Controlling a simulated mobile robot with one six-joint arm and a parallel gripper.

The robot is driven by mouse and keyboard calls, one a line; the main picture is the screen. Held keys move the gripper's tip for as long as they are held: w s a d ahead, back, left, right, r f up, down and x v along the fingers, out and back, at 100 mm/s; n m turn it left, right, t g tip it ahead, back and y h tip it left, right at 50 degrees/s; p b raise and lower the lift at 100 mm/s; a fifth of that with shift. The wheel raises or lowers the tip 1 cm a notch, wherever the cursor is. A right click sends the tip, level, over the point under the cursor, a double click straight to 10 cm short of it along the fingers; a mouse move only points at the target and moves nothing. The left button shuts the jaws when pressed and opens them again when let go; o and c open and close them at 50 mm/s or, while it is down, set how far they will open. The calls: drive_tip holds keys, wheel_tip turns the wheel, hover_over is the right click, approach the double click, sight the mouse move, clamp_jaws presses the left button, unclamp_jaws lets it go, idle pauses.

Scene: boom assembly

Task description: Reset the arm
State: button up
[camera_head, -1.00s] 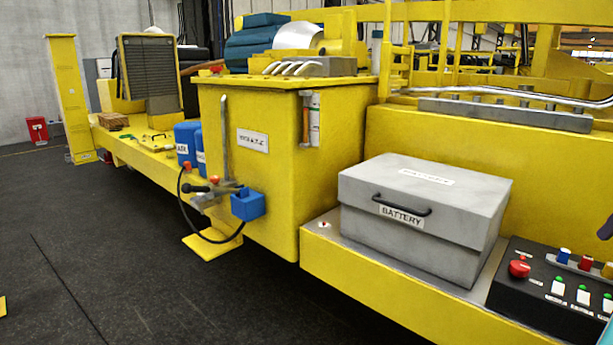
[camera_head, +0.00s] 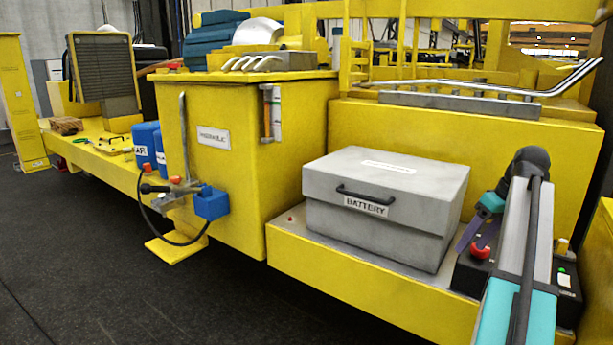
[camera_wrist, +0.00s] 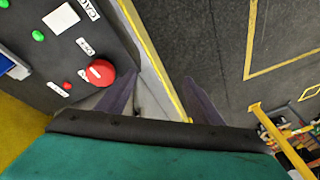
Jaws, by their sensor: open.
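My arm reaches up along the right side of the head view, in front of the black control box (camera_head: 469,273). My gripper shows as purple fingers (camera_head: 470,230) beside the box's red button (camera_head: 480,249). In the wrist view my gripper (camera_wrist: 158,84) has its two purple fingers spread apart, with nothing held between them. The control box (camera_wrist: 75,45) lies to the left there, with its red button (camera_wrist: 99,72) close to the left finger. Much of the box is hidden behind my arm in the head view.
A grey battery box (camera_head: 385,225) sits on the yellow ledge left of my gripper. A yellow hydraulic tank (camera_head: 235,170) with a blue fitting (camera_head: 211,203) stands farther left. Dark open floor (camera_head: 90,250) lies at the lower left. The wrist view shows yellow floor lines (camera_wrist: 251,40).

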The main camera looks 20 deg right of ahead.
drive_tip(key=w+a+f+n+g+y+b, duration=0.1)
drive_tip(key=w+a+f+g, duration=0.15)
drive_tip(key=a+f, duration=0.75)
drive_tip(key=w+a+f+n+g+y+b, duration=0.1)
drive_tip(key=w+a+f, duration=0.2)
drive_tip(key=a+f, duration=0.7)
drive_tip(key=w+a+f+n+g+b, duration=0.1)
drive_tip(key=w+a+f+g, duration=0.3)
drive_tip(key=f, duration=1.1)
drive_tip(key=s+a+f+b, duration=0.1)
drive_tip(key=s+a+f, duration=0.3)
drive_tip(key=a+f, duration=0.45)
drive_tip(key=s+a+f+b, duration=0.1)
drive_tip(key=s+a+f, duration=0.4)
drive_tip(key=a+f, duration=0.4)
drive_tip(key=s+a+f+m+h+b, duration=0.1)
drive_tip(key=s+a+f+h, duration=0.1)
drive_tip(key=s+f, duration=0.8)
drive_tip(key=s+a+f+m+g+h+b, duration=0.1)
drive_tip(key=s+a+f, duration=0.3)
drive_tip(key=s+f, duration=0.7)
drive_tip(key=shift+s+a+m+h, duration=0.4)
drive_tip(key=shift+s+m+h, duration=0.3)
drive_tip(key=shift+s+m, duration=0.1)
